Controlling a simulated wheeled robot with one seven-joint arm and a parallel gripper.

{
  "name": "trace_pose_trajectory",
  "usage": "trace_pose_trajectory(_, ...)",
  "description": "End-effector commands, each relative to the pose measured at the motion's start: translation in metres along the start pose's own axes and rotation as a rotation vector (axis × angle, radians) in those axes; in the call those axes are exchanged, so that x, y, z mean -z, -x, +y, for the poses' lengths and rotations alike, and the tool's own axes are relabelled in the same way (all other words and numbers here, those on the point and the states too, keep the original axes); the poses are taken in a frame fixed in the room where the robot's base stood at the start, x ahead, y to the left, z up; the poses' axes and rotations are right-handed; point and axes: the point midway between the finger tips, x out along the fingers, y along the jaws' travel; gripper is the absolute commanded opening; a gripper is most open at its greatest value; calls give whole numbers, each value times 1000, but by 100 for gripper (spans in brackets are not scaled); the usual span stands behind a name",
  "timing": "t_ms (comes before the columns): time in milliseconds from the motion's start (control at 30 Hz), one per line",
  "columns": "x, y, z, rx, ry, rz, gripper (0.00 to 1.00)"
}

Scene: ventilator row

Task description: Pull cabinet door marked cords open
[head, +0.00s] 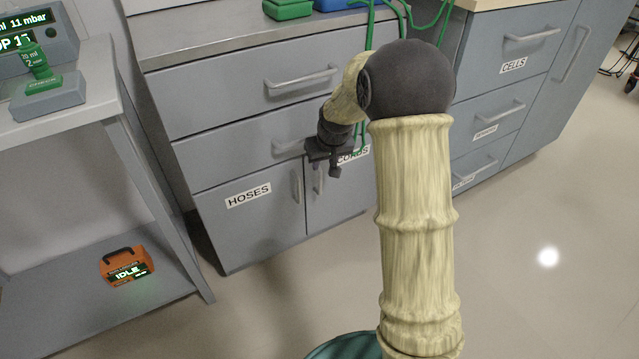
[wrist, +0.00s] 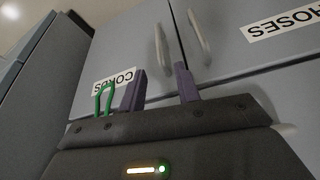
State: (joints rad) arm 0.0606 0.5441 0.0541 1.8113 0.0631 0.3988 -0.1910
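The grey cabinet door marked CORDS (head: 345,197) is shut, right of the door marked HOSES (head: 250,225). Its label is partly hidden by my gripper and a green line in the head view. The door's upright bar handle (head: 318,181) is beside the HOSES handle (head: 297,186). My gripper (head: 324,168) is in front of the doors' upper part, near the CORDS handle. The wrist view is upside down. There my gripper (wrist: 160,88) has its two purple fingers apart with nothing between them, and the CORDS handle (wrist: 160,47) shows just beyond the gap.
Drawers with bar handles (head: 302,82) are above the doors. Green tubes (head: 369,28) hang over the counter edge, and a green loop (wrist: 103,97) shows beside my gripper. A shelf unit (head: 160,200) stands at left with an orange IDLE box (head: 126,265). Floor at right is clear.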

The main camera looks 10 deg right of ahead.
Motion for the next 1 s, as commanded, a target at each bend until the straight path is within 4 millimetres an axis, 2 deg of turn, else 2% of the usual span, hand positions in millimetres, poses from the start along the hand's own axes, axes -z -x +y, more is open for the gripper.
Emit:
trace_pose_trajectory(33,-2,-15,0,0,0,-1,33)
trace_pose_trajectory(500,-2,-95,0,0,-1,0,33)
trace_pose_trajectory(700,0,-110,0,0,0,0,33)
trace_pose_trajectory(1000,0,-110,1,-1,-1,1,31)
